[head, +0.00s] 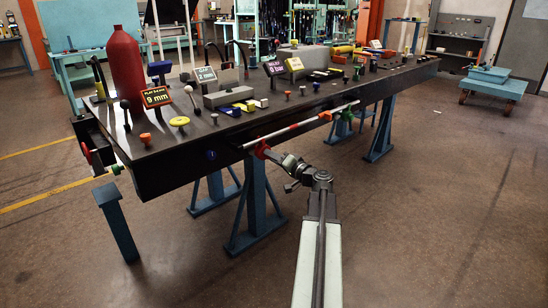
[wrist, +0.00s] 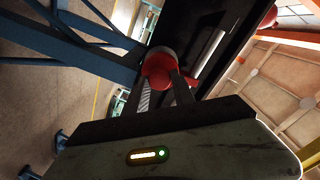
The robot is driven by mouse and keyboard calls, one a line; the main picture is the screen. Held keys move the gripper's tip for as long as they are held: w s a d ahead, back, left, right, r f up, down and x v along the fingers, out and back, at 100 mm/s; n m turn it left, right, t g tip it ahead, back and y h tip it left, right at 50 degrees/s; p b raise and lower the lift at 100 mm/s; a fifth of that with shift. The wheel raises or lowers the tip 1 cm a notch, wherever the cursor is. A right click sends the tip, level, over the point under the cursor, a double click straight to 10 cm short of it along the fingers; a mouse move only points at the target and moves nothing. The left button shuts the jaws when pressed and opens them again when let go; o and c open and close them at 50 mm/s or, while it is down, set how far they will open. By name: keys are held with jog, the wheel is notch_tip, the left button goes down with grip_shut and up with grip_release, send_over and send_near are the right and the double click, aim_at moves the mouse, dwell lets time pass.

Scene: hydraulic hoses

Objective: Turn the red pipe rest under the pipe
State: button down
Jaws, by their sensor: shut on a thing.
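The red pipe rest (head: 261,148) is at the front edge of the dark table, near the left end of the pipe. In the wrist view the red rest (wrist: 158,67) shows as a rounded red knob between my two fingers. My gripper (head: 267,154) is shut on it; the fingertips also show in the wrist view (wrist: 158,84). The pipe (head: 300,125), pale with red bands, runs along the table's front side; a pale length of it shows in the wrist view (wrist: 208,48). My fingers partly hide the rest, and I cannot tell its exact angle under the pipe.
The dark table (head: 170,168) stands on blue trestle legs (head: 256,205). Its top carries a red cylinder (head: 125,70), number signs (head: 157,97), knobs and blocks. A green rest (head: 345,114) is farther right along the pipe.

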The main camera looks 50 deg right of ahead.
jog(key=shift+m, duration=0.9)
jog(key=c, duration=1.1)
grip_release()
jog(key=shift+o, duration=0.2)
jog(key=shift+s, duration=0.15)
jog(key=s, duration=0.7)
jog(key=shift+s+a, duration=0.3)
jog(key=shift+r, duration=0.1)
